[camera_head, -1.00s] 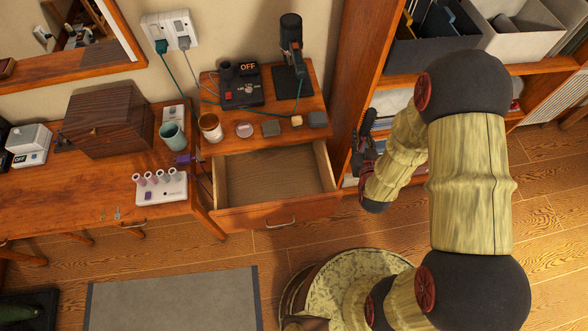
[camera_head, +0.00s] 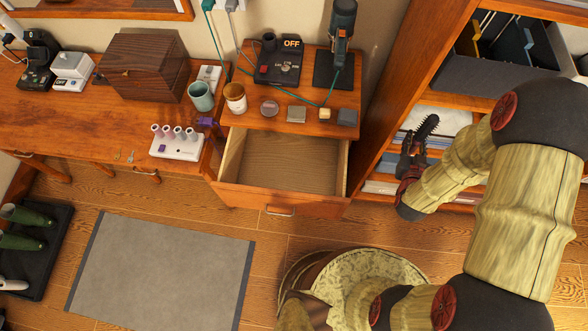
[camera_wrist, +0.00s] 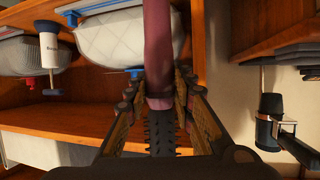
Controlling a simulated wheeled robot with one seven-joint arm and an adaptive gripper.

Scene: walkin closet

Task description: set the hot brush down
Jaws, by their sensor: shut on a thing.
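My gripper (camera_head: 412,155) is shut on the hot brush (camera_head: 428,127), which has a black bristled barrel. In the wrist view, the brush's mauve handle (camera_wrist: 157,45) rises from between the fingers (camera_wrist: 158,98), and its bristles show below them. The gripper holds it in front of the open shelf unit (camera_head: 398,50), to the right of the cabinet. I cannot tell whether the brush touches a shelf. A dark tool (camera_head: 342,28) stands upright on a black pad on the cabinet top; it also shows in the wrist view (camera_wrist: 268,122).
The cabinet's drawer (camera_head: 280,165) is open and empty. Small items, cups and a black box marked OFF (camera_head: 277,65) crowd its top. A wooden box (camera_head: 146,68) and a white roller base (camera_head: 178,147) stand on the left table. A grey mat (camera_head: 160,268) lies on clear floor.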

